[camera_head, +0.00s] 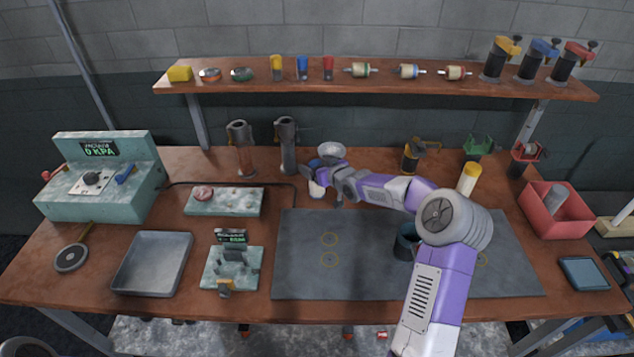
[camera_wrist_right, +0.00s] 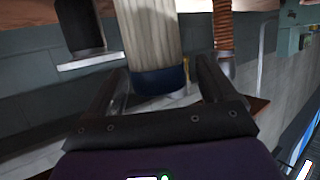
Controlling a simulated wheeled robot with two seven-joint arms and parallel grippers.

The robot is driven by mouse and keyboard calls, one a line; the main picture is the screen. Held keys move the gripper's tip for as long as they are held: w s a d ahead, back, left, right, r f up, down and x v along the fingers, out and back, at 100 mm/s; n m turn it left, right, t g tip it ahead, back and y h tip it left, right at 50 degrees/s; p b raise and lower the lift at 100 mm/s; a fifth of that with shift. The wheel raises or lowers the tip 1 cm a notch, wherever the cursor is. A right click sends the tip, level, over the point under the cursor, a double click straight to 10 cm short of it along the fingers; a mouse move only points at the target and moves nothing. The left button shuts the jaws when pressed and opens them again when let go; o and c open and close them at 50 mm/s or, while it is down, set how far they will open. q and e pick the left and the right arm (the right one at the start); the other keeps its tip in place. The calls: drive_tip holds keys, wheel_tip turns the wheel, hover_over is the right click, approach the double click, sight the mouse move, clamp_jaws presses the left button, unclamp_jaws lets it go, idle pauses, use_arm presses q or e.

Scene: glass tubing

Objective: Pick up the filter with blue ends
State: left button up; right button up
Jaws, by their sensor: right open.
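The filter with blue ends (camera_head: 316,188) stands upright on the wooden table, near the back edge of the dark mat. Its pale body shows below my right gripper (camera_head: 323,172), with blue above. In the right wrist view, its cream ribbed body (camera_wrist_right: 151,35) and dark blue end cap (camera_wrist_right: 158,82) are close up. My right gripper is open, with one finger on each side of the filter. I cannot tell whether the fingers touch it. My left gripper is not in view.
Two grey cylinders stand left of the filter; one is the dark stand (camera_head: 287,145). A white dish (camera_head: 331,149) is just behind. A yellow-topped cylinder (camera_head: 468,179) stands right, partly behind my arm. The shelf (camera_head: 380,86) runs above. The left of the mat (camera_head: 310,280) is clear.

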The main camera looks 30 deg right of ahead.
drive_tip(key=shift+x, duration=0.9)
drive_tip(key=c, duration=1.4)
